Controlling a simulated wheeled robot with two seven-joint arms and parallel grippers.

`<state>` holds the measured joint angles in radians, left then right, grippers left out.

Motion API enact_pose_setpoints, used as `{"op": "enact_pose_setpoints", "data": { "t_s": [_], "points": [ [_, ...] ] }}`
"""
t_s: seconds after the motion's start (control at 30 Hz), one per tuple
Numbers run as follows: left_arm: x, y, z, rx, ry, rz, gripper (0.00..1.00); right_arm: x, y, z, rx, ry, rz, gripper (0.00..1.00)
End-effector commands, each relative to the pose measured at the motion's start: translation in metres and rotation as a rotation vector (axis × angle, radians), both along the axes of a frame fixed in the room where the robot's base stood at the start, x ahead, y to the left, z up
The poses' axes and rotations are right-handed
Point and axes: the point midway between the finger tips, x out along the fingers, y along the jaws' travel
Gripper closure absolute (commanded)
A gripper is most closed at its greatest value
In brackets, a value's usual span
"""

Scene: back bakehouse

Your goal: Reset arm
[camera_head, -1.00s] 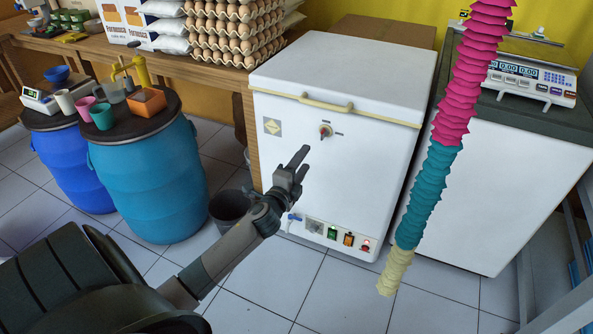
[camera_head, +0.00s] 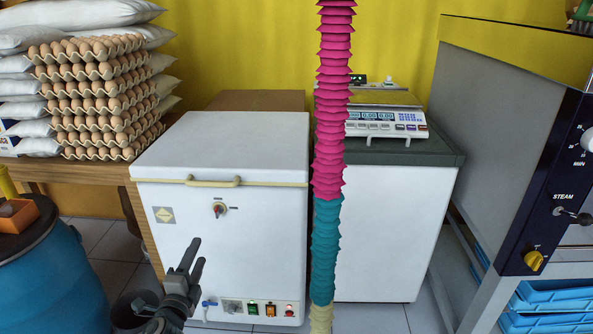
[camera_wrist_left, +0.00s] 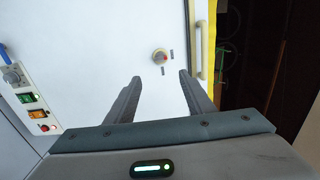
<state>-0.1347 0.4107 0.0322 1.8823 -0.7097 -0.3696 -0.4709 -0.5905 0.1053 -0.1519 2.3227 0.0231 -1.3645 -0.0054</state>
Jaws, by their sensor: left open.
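My left gripper (camera_head: 189,264) is low in the head view, in front of the white chest freezer (camera_head: 160,245). Its two fingers stand apart and hold nothing. In the left wrist view the open fingers (camera_wrist_left: 158,88) point at the freezer's front, with the round knob (camera_wrist_left: 160,56) beyond them. I cannot tell the exact gap between fingertips and freezer. My right gripper is not in view.
A pink, teal and cream pleated hose (camera_head: 328,150) hangs in front of the freezer's right side. A scale (camera_head: 385,122) stands on the dark-topped cabinet behind. Egg trays (camera_head: 95,100) stand left, a blue barrel (camera_head: 55,285) lower left, an oven (camera_head: 500,110) right.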

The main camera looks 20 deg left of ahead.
Motion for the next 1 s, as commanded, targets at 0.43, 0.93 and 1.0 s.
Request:
{"op": "enact_pose_setpoints", "data": {
  "t_s": [0.43, 0.93, 1.0],
  "points": [
    [-0.061, -0.037, -0.073, -0.38, 0.152, 0.118, 0.52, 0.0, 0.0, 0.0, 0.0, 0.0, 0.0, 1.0],
    [-0.252, -0.177, -0.196, -1.124, 0.642, 0.455, 0.52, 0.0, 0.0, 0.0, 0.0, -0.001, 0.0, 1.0],
    [-0.268, -0.19, -0.2, -1.167, 0.684, 0.481, 0.52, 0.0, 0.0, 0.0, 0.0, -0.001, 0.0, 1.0]
  ]
}}
